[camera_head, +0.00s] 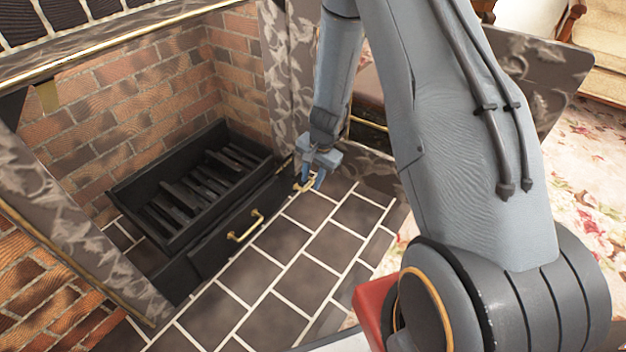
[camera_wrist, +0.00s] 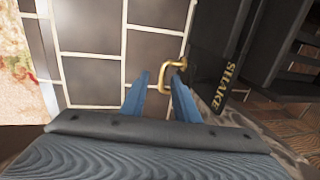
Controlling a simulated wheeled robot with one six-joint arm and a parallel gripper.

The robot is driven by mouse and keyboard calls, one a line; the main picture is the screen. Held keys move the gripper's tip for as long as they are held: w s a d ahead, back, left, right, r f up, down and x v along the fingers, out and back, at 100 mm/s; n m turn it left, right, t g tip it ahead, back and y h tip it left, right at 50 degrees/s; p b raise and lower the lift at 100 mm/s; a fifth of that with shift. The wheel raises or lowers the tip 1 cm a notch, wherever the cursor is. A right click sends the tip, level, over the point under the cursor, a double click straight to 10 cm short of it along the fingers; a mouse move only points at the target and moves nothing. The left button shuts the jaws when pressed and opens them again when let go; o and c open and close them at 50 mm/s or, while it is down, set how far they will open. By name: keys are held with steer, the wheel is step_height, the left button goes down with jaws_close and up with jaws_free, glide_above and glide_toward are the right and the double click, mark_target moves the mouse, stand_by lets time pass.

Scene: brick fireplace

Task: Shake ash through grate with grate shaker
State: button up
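The black grate (camera_head: 190,190) sits in the brick fireplace, with dark slats across its basket. The grate shaker shows as a brass handle (camera_wrist: 171,75) on a black panel lettered "SHAKE" (camera_wrist: 231,70). In the head view this handle (camera_head: 304,186) is at the right end of the grate's front, partly hidden by my gripper. My gripper (camera_wrist: 158,80) has its two blue fingers apart, with the handle just beyond the fingertips and toward the right finger. Whether a finger touches the handle, I cannot tell. No ash can be made out.
A second brass handle (camera_head: 246,226) is on the dark front panel below the grate. Dark hearth tiles (camera_head: 285,240) with pale grout lie clear in front. The patterned fireplace surround (camera_head: 290,70) stands close by my arm. A floral carpet (camera_head: 575,190) lies to the right.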

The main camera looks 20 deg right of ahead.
steer(key=r+p, duration=0.1)
steer(key=r, duration=0.2)
steer(key=s+d+r+p, duration=0.1)
steer(key=r, duration=0.1)
steer(key=shift+r+p, duration=0.3)
steer(key=shift+p, duration=0.05)
steer(key=shift+c, duration=0.3)
steer(key=c, duration=0.3)
steer(key=shift+s+a+m, duration=0.1)
steer(key=shift+s+m, duration=0.05)
steer(key=shift+m, duration=0.25)
jaws_close()
steer(key=s+r+m+t+y+b, duration=0.15)
steer(key=s+r+m, duration=0.25)
steer(key=m, duration=1.3)
steer(key=b, duration=0.7)
glide_above(296, 187)
steer(key=s+d, duration=0.2)
steer(key=f, duration=0.9)
steer(key=shift+s+a+f, duration=0.1)
steer(key=shift+s, duration=0.1)
steer(key=shift+w+a, duration=0.35)
steer(key=shift+w, duration=0.1)
